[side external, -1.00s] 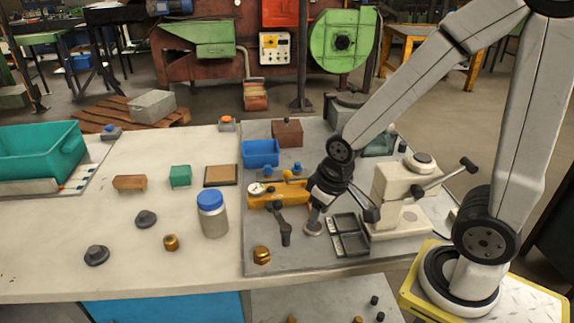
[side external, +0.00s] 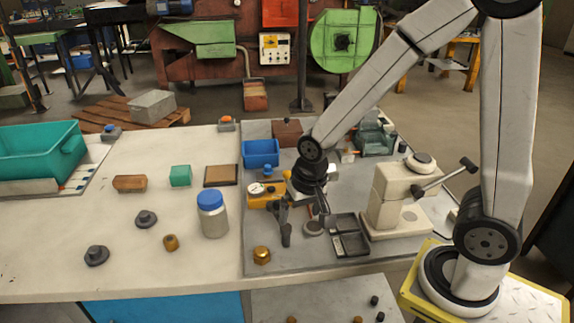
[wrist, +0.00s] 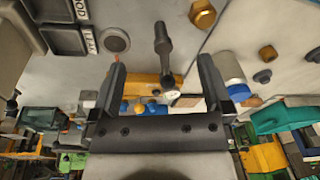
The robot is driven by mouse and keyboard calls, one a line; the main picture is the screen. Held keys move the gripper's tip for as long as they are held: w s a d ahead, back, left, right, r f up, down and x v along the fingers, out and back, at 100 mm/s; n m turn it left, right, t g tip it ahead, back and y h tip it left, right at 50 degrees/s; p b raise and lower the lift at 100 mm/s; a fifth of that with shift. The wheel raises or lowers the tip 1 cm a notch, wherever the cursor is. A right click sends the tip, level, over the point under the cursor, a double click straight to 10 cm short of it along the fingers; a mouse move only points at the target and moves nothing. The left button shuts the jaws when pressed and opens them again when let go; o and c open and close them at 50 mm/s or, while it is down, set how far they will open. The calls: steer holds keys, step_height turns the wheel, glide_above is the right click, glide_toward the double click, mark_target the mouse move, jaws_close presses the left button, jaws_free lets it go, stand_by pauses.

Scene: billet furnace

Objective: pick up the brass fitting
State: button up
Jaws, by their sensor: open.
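A brass fitting (side external: 262,255) stands on the grey mat near its front left corner. It shows as a hex-shaped piece at the top of the wrist view (wrist: 203,14). A second, smaller brass-coloured piece (side external: 170,242) sits on the pale table to the left, also seen in the wrist view (wrist: 267,53). My gripper (wrist: 161,62) is open and empty, pointing down over the mat behind and right of the fitting. In the side view its fingers are partly lost against dark objects.
A dark-handled tool (side external: 286,232) lies between my gripper and the fitting. A yellow gauge block (side external: 262,200) is beside my gripper. A black tray (side external: 350,240) and a cream press (side external: 392,195) stand right. A blue-capped jar (side external: 213,218) stands left of the mat.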

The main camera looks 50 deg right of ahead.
mark_target(261, 250)
steer(key=w+a+f+m, duration=0.1)
steer(key=w+m, duration=0.1)
steer(key=m, duration=0.1)
steer(key=w+a+f+m+g, duration=0.1)
steer(key=w+a+m, duration=0.1)
steer(key=m, duration=0.2)
steer(key=w+a+f+m, duration=0.1)
steer(key=w+f+m, duration=0.1)
steer(key=m, duration=0.2)
steer(key=shift+w+a+g, duration=0.1)
steer(key=shift+a+g, duration=0.2)
steer(key=shift+a, duration=0.1)
steer(key=shift+w+a+f+m, duration=0.45)
steer(key=shift+f+m, duration=0.05)
steer(key=shift+m, duration=0.6)
steer(key=shift+f, duration=1.3)
steer(key=shift+f, duration=0.1)
steer(key=shift+d+f, duration=0.15)
steer(key=shift+f, duration=2.35)
jaws_close()
